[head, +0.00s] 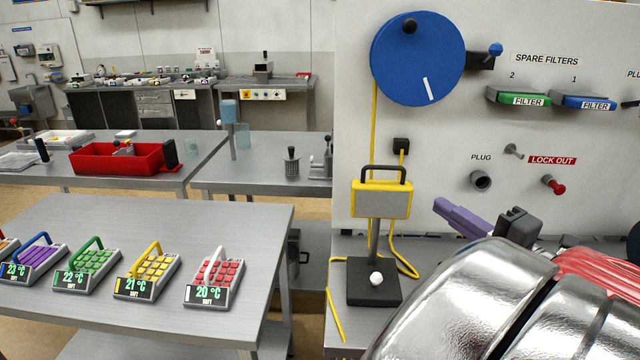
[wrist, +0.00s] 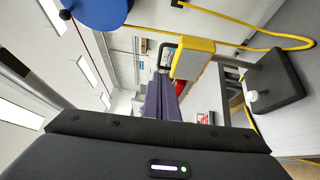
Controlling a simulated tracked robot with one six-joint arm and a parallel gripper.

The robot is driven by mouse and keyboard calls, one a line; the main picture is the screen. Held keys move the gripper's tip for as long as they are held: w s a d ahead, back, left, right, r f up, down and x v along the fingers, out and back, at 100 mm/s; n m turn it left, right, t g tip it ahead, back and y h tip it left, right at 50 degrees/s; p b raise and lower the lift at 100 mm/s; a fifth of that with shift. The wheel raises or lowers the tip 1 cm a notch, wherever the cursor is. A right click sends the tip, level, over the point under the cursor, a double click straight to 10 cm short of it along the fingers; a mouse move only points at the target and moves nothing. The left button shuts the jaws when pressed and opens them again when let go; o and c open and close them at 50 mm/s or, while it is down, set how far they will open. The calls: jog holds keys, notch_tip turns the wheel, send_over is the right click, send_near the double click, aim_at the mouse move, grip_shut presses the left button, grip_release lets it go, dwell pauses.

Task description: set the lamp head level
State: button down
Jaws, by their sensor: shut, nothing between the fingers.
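The lamp head (head: 382,203) is a yellow-framed box with a pale grey face and a black handle on top. It stands on a grey post above a black base (head: 360,290) with a white knob (head: 376,279). In the head view its top edge looks close to horizontal; its forward or backward tilt is hard to tell. My gripper (head: 440,207) has purple fingers, shut and empty, to the right of the lamp head and apart from it in the picture. In the wrist view the fingers (wrist: 161,88) lie close beside the lamp head (wrist: 193,58).
A blue disc (head: 417,60) is on the wall panel above, with a yellow cord (head: 374,130) hanging down behind the lamp. A plug socket (head: 480,181) and a red lock-out knob (head: 553,184) are at right. Coloured-handled units, including one with a white handle (head: 213,280), stand on the left table.

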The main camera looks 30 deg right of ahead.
send_near(403, 168)
jog(key=w+a, duration=0.3)
jog(key=shift+w+d, duration=1.35)
jog(key=shift+w, duration=0.1)
jog(key=shift+w+d+r, duration=0.2)
jog(key=shift+w+d, duration=0.1)
jog(key=shift+w, duration=0.1)
jog(key=shift+d+r, duration=0.2)
jog(key=shift+r, duration=0.05)
